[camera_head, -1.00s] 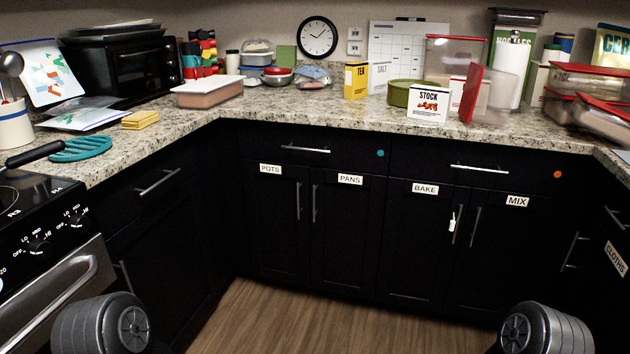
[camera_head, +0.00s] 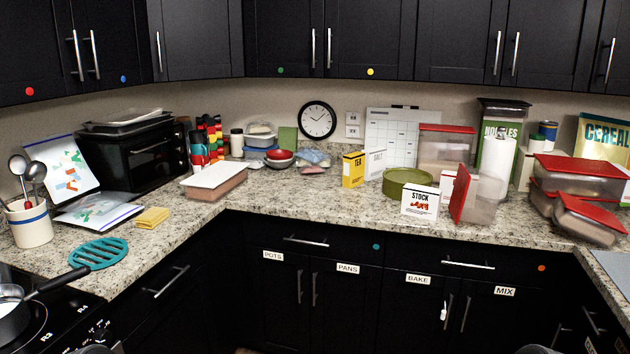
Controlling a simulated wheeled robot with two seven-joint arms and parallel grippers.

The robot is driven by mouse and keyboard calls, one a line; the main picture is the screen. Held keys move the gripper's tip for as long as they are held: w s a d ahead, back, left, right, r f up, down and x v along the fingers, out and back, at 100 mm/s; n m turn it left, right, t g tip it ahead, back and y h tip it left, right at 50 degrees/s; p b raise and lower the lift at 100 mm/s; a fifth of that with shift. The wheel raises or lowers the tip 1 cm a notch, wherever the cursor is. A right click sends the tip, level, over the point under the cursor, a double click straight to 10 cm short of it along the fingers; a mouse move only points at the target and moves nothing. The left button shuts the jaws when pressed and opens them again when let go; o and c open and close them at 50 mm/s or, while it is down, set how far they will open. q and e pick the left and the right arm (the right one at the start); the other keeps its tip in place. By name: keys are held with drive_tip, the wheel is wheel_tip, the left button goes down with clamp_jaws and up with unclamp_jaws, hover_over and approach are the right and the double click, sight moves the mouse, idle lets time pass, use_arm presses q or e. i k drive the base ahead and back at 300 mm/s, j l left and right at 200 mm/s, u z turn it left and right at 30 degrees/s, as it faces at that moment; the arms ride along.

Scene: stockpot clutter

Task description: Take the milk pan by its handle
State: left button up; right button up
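A small metal pan (camera_head: 14,322) stands on the black stove at the far left edge of the view, partly cut off by the frame. It looks like the milk pan. Its dark handle (camera_head: 58,282) points right and slightly up, towards the counter, and is free of any grip. Something pale shows inside the pan. Neither of my grippers is in view. Only small rounded parts of my arms show at the bottom edge.
A teal trivet (camera_head: 97,254) lies just beyond the handle. A utensil crock (camera_head: 29,224) and yellow cloth (camera_head: 152,217) are nearby. The toaster oven (camera_head: 135,155) stands in the left corner. Clear-sided, red-lidded containers (camera_head: 575,175) crowd the right counter. Cupboards (camera_head: 350,310) below are shut.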

sight(14, 320)
drive_tip(key=u, duration=1.7)
